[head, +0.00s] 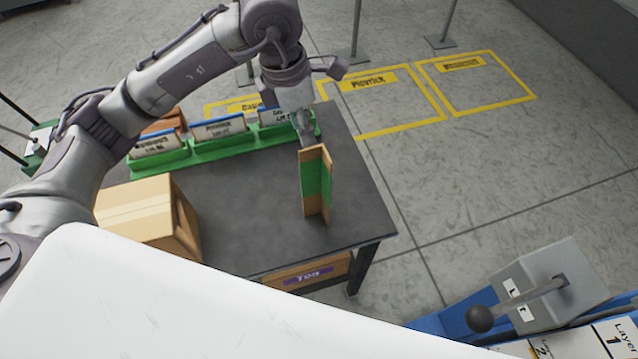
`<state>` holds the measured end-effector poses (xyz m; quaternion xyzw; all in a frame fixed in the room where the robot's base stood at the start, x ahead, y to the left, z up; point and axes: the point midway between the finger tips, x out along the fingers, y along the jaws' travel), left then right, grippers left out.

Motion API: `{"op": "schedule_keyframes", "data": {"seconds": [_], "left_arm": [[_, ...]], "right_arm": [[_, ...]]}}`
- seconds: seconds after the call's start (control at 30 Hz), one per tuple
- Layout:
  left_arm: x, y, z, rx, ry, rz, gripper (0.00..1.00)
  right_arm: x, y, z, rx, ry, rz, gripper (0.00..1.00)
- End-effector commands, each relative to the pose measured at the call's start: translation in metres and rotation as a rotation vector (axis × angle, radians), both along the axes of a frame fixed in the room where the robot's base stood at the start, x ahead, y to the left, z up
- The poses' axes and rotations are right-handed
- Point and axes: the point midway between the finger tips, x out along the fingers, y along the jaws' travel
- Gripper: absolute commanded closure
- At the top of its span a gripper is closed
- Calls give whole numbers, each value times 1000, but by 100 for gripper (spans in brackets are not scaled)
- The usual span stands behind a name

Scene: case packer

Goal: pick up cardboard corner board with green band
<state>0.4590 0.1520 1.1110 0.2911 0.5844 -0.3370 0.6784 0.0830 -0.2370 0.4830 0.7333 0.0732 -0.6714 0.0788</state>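The cardboard corner board (314,203) stands upright on the dark table (245,215), near its right side. It is tan, folded in an L, with a wide green band (313,178) around its middle. My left gripper (305,140) points down right at the board's top end. Its fingertips are small and partly hidden by the board, so I cannot tell whether they grip it or are only beside or behind it. My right gripper is not in view.
A closed cardboard box (135,210) sits at the table's left. Green bins (195,155) with labelled cards line the back edge. A grey lever box (560,285) stands at lower right. Yellow floor markings (400,130) lie beyond the table. The tabletop around the board is clear.

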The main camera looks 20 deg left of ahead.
Motion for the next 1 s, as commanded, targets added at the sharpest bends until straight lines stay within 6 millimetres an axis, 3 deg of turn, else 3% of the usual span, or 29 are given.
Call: {"op": "schedule_keyframes", "data": {"seconds": [0.33,0.47,0.6,0.87,1.0], "left_arm": [[1,-6,-30,-1,4,-2,66],[2,-11,-49,-1,7,-1,66],[4,-13,-67,-2,2,0,66],[5,-13,-73,-2,-1,-2,66],[5,-13,-73,-2,-1,-2,84]], "right_arm": [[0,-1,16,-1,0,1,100],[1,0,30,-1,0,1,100],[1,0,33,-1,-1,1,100],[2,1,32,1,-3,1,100],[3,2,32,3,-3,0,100]]}}
